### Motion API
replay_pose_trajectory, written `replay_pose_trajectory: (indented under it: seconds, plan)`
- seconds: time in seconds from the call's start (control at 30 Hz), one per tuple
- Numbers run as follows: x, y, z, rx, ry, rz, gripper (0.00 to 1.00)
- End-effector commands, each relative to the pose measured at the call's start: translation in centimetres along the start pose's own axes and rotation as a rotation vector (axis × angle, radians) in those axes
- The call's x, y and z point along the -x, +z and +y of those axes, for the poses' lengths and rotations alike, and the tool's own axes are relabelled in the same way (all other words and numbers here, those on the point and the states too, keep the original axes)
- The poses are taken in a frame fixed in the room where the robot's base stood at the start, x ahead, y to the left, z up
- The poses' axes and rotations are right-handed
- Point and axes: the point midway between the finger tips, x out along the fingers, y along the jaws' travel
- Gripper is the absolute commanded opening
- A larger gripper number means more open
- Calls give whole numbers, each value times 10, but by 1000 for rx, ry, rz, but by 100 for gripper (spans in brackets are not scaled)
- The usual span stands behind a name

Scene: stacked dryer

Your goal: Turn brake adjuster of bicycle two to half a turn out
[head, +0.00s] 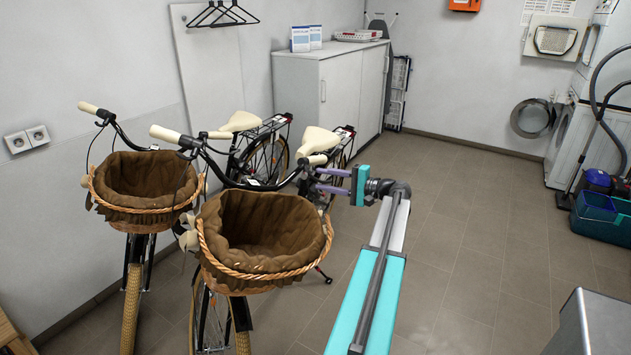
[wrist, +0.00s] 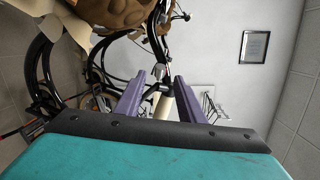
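Two bicycles with cream grips and brown-lined wicker baskets stand side by side: the rear-left bicycle (head: 140,200) and the nearer right bicycle (head: 265,240). No label shows which is bicycle two. My gripper (head: 318,179) has purple fingers and is beside the right end of the nearer bicycle's handlebar. In the wrist view my gripper (wrist: 158,80) is open, its fingers apart. A small silver part (wrist: 158,72), perhaps the brake adjuster, and a cream grip (wrist: 163,106) show in the gap between the fingers. I cannot tell whether either finger touches them.
A white cabinet (head: 335,90) stands by the back wall. A washing machine (head: 567,140) with its round door open is at the right. A teal crate (head: 605,222) lies at the right edge. The tiled floor (head: 470,230) in the middle is clear.

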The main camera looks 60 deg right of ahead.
Motion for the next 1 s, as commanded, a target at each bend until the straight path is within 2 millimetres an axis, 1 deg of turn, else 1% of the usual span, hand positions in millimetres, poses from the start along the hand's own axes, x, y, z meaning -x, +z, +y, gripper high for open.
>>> replay_pose_trajectory:
  seconds: [0.03, 0.1, 0.3, 0.4, 0.5, 0.7, 1.0]
  plan:
    - [9, 0, 1, 1, 0, 2, 36]
    - [21, -1, 1, 1, 0, 2, 36]
    - [52, 0, 1, 1, 0, 1, 36]
    - [66, -1, 1, 0, 0, 1, 36]
    - [74, 0, 0, 0, 0, 0, 36]
    - [83, 0, 0, 0, 0, -1, 36]
    - [83, 0, 0, 0, 0, -1, 36]
